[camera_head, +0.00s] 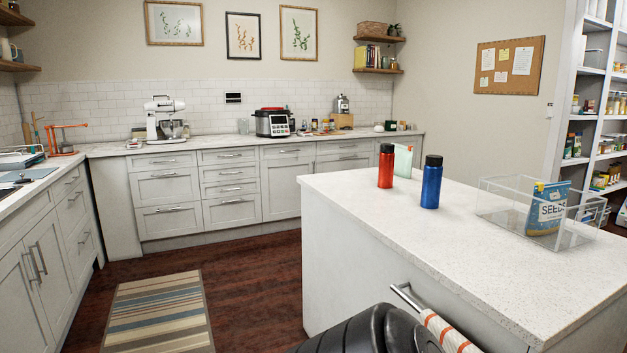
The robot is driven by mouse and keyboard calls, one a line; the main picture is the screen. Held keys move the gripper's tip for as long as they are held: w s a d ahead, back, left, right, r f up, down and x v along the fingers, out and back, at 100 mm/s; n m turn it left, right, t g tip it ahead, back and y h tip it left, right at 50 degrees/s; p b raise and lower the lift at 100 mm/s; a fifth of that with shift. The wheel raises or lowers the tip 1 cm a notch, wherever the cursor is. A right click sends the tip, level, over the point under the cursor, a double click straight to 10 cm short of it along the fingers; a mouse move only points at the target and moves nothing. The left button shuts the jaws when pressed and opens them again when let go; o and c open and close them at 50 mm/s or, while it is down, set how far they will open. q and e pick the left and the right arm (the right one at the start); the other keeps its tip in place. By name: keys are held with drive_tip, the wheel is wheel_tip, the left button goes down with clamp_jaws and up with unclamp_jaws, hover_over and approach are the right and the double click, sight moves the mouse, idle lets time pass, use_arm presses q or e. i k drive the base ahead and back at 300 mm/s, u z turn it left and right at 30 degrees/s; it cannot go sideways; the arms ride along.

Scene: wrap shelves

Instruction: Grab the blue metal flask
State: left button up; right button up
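The blue metal flask (431,183) stands upright on the white speckled island counter (480,255), near its left side. It has a black cap. A red flask (386,167) with a black cap stands upright to its left and a little farther back, apart from it. Neither of my grippers shows in the head view, and nothing touches the blue flask.
A pale green item (403,160) stands behind the red flask. A clear bin (500,205) holding a blue seeds packet (548,208) sits to the right. A striped towel (450,334) hangs on the island's side bar. The counter's front part is clear.

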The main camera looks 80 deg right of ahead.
sight(432, 175)
drive_tip(key=z, duration=1)
drive_tip(key=i, duration=1.1)
drive_tip(key=z, duration=1.25)
